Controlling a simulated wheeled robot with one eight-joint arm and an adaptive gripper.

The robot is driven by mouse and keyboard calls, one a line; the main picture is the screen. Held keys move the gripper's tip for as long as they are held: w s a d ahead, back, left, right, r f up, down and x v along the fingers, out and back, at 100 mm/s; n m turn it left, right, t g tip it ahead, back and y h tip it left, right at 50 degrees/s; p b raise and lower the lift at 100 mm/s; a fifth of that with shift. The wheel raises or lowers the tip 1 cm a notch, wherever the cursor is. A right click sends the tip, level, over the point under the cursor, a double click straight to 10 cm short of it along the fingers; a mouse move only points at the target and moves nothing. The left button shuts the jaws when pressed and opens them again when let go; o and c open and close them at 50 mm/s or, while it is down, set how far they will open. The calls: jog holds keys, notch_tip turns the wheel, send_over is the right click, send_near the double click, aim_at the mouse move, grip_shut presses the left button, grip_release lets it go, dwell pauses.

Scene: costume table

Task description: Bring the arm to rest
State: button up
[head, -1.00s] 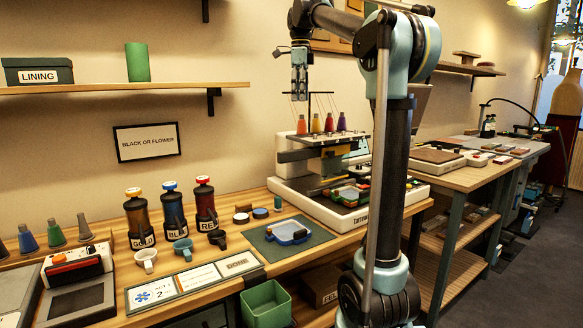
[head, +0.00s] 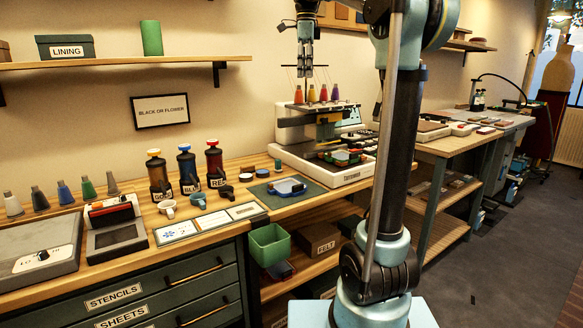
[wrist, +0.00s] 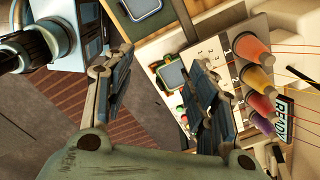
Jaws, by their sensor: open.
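My gripper (head: 305,66) hangs at the top of the head view, pointing down above the embroidery machine (head: 335,150). In the wrist view my gripper (wrist: 160,95) has its two dark fingers spread apart, with nothing between them. The machine's row of orange, red and purple thread cones (wrist: 257,80) lies to the right of the fingers there. My arm rises in front of the machine's right part in the head view and hides some of it.
A green bin (head: 270,244) sits below the front edge. A shelf (head: 120,64) runs along the wall at left. Open floor lies at right.

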jog(key=s+d+f+n, duration=0.4)
jog(key=s+f, duration=0.6)
jog(key=f, duration=0.5)
jog(key=s+d+f+n+t, duration=0.1)
jog(key=s+d+f+n, duration=0.4)
jog(key=s+f+n, duration=0.4)
jog(key=s+d+f+n+t, duration=0.1)
jog(key=s+d+f+n, duration=0.4)
jog(key=s+f, duration=0.8)
notch_tip(320, 180, down, 9)
jog(key=shift+s+r+n, duration=0.2)
jog(key=shift+n, duration=0.7)
jog(key=shift+w, duration=0.15)
jog(key=shift+w+f, duration=0.2)
jog(key=shift+w, duration=0.15)
jog(key=shift+s, duration=0.1)
